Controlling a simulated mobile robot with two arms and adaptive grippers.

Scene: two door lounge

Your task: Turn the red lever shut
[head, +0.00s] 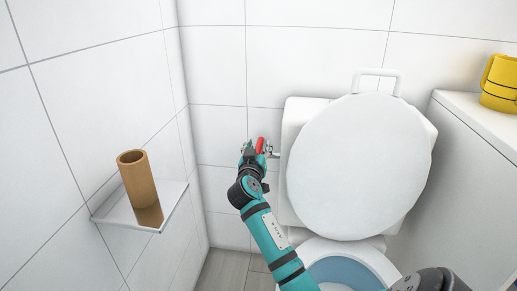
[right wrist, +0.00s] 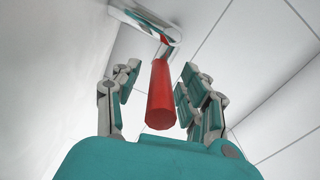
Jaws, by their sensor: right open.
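The red lever (head: 260,145) is on a metal valve at the wall, just left of the toilet tank. In the right wrist view the lever (right wrist: 161,95) is a red, faceted handle hanging from a shiny metal fitting (right wrist: 145,20). My right gripper (head: 253,150) is at the lever in the head view. In the right wrist view my right gripper (right wrist: 158,85) is open, with its fingers on either side of the lever and gaps visible between. Its palm is below the lever's near end. My left gripper is not in view.
The toilet with its raised white lid (head: 358,165) stands close to the right of my arm. A small wall shelf (head: 120,212) with a brown cardboard tube (head: 137,178) is at left. A yellow container (head: 500,85) sits on the right ledge (head: 465,105).

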